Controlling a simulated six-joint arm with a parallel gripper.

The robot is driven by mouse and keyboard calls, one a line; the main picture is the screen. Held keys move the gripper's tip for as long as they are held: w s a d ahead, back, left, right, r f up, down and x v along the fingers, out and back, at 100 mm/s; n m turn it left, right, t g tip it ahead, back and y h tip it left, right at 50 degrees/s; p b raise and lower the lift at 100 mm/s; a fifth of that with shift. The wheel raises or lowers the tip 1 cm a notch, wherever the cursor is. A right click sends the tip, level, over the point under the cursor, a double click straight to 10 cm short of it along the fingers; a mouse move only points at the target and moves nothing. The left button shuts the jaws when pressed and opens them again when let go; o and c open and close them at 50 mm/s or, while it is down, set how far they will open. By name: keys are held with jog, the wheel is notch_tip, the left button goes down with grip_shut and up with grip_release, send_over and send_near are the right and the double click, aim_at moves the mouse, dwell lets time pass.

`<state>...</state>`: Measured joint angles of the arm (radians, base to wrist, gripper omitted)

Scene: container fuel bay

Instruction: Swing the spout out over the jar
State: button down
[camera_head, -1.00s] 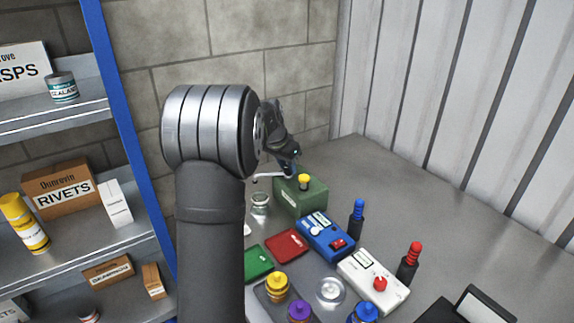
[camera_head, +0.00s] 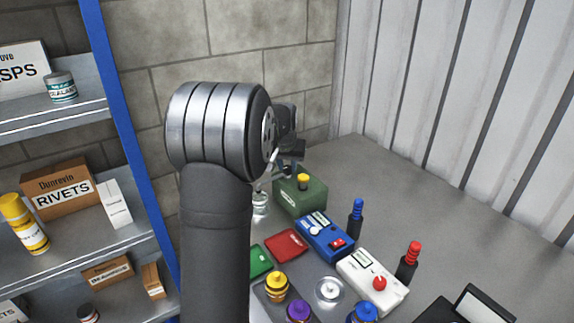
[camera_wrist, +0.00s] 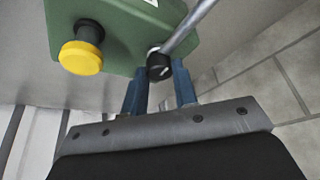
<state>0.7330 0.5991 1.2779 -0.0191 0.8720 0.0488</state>
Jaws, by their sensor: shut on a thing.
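The green pump box (camera_head: 300,196) with a yellow button (camera_head: 303,181) stands at the back of the bench. Its thin metal spout (camera_wrist: 190,28) runs from a black knob (camera_wrist: 159,65) at the box's edge in the wrist view. My gripper (camera_wrist: 158,84) has its blue fingers on either side near the knob and is shut on the spout. In the head view the spout (camera_head: 264,182) points down-left toward the glass jar (camera_head: 260,204). My arm partly hides the jar, and I cannot tell whether the tip is exactly above it.
Blue (camera_head: 325,237) and white (camera_head: 372,282) instrument boxes, red (camera_head: 286,245) and green (camera_head: 261,260) cases and a clear dish (camera_head: 329,290) crowd the bench front. Blue-topped (camera_head: 356,218) and red-topped (camera_head: 409,264) bottles stand right. The back right bench is clear.

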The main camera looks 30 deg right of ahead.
dwell(0.3)
jog(key=c, duration=1.1)
grip_release()
jog(key=shift+c, duration=0.2)
jog(key=v, duration=1.7)
jog(key=shift+r, duration=0.3)
jog(key=shift+f, duration=0.1)
jog(key=x, duration=1.7)
jog(key=shift+f, duration=0.2)
